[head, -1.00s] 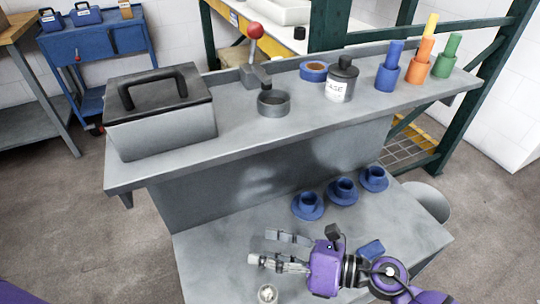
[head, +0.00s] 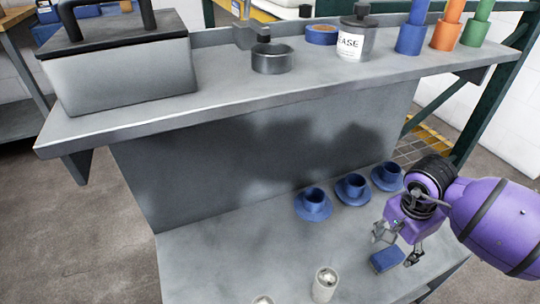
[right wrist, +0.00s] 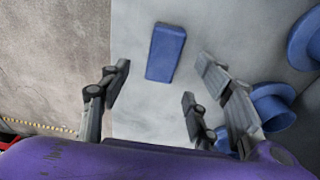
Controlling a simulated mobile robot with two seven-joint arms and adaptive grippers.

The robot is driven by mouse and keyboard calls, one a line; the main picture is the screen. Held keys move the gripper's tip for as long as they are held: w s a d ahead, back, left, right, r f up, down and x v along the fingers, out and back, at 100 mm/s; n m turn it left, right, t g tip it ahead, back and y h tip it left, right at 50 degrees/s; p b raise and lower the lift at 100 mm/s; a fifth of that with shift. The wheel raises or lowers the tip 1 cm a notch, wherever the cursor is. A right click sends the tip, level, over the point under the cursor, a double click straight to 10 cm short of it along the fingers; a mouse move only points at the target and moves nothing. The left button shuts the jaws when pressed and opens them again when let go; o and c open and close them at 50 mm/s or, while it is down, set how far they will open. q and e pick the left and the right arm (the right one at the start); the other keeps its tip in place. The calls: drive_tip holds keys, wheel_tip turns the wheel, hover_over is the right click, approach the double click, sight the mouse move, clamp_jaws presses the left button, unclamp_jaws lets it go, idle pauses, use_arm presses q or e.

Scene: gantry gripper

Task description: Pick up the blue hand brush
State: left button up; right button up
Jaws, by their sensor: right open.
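The blue hand brush (head: 387,259) lies on the lower grey shelf, near its right side; it shows as a plain blue block. In the right wrist view the brush (right wrist: 165,52) lies ahead, between the lines of the fingers and beyond their tips. My right gripper (head: 398,246) is open and empty, pointing down close to the brush. Its spread fingers also show in the right wrist view (right wrist: 163,80). I cannot tell its exact height above the brush. My left gripper is not in view.
Blue cups on saucers (head: 313,204) stand in a row behind the brush, close to the right gripper. Pale round pieces (head: 325,284) stand at the front. The upper shelf (head: 230,105) holds a grey toolbox (head: 120,75) and a labelled canister (head: 352,42). The lower shelf's left part is clear.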

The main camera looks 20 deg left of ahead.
sight(389, 255)
drive_tip(key=f+b, duration=0.1)
drive_tip(key=f, duration=0.2)
drive_tip(key=f+b, duration=0.1)
drive_tip(key=f, duration=0.2)
drive_tip(key=shift+w+f, duration=0.2)
drive_tip(key=shift+f, duration=0.1)
drive_tip(key=shift+f, duration=0.3)
idle(0.3)
drive_tip(key=c, duration=1.3)
